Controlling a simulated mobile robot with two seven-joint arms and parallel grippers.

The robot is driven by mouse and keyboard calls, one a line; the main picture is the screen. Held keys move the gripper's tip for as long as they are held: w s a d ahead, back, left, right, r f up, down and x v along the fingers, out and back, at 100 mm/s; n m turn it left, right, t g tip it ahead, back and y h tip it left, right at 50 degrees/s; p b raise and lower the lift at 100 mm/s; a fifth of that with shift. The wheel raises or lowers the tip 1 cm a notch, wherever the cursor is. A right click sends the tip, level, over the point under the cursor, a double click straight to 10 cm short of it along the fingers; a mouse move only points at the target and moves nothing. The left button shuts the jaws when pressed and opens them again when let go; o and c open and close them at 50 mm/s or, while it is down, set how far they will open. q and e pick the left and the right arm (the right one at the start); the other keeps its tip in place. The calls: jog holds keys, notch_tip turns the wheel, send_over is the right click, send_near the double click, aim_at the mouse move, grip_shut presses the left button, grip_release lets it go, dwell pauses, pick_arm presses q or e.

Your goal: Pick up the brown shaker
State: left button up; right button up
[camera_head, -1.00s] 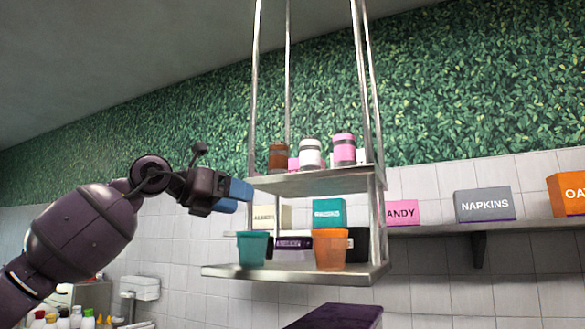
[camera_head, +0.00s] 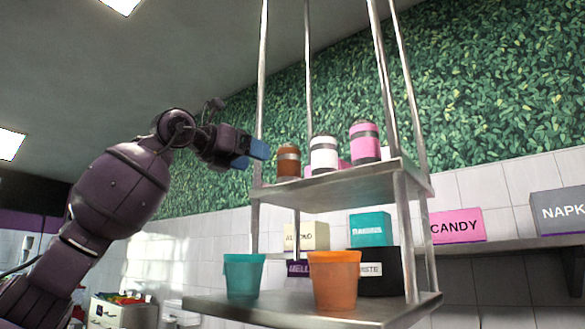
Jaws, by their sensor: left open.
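The brown shaker (camera_head: 288,163) has a grey band and stands upright at the left end of the upper metal shelf (camera_head: 335,184). A white shaker (camera_head: 323,155) and a pink shaker (camera_head: 364,143) stand to its right. My left gripper (camera_head: 258,149), with blue fingertips, is open just left of the brown shaker, at about its height. A small gap shows between the fingertips and the shaker in this view. The gripper holds nothing. My right gripper is not in view.
Metal posts (camera_head: 260,80) hold the hanging shelf, one close to my left gripper. The lower shelf (camera_head: 215,308) holds a teal cup (camera_head: 243,275), an orange cup (camera_head: 334,279) and several boxes. A wall shelf with a pink candy box (camera_head: 457,226) is at right.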

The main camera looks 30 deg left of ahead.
aim_at(280, 167)
pick_arm(q)
jog(key=x, duration=0.3)
jog(key=shift+w+d+p, duration=0.2)
jog(key=shift+w+p, duration=0.15)
jog(key=shift+w+d, duration=0.15)
jog(key=shift+w, duration=0.55)
jog(key=p+x, duration=0.1)
jog(key=x, duration=0.2)
jog(key=shift+w+d+f+p, duration=0.1)
jog(key=shift+w+p, duration=0.15)
jog(key=shift+p, duration=0.05)
jog(key=shift+w+d, duration=0.1)
jog(key=shift+w, duration=0.2)
jog(key=shift+s+f, duration=0.1)
jog(key=shift+c, duration=0.6)
jog(key=c, duration=0.5)
jog(key=shift+c, duration=0.7)
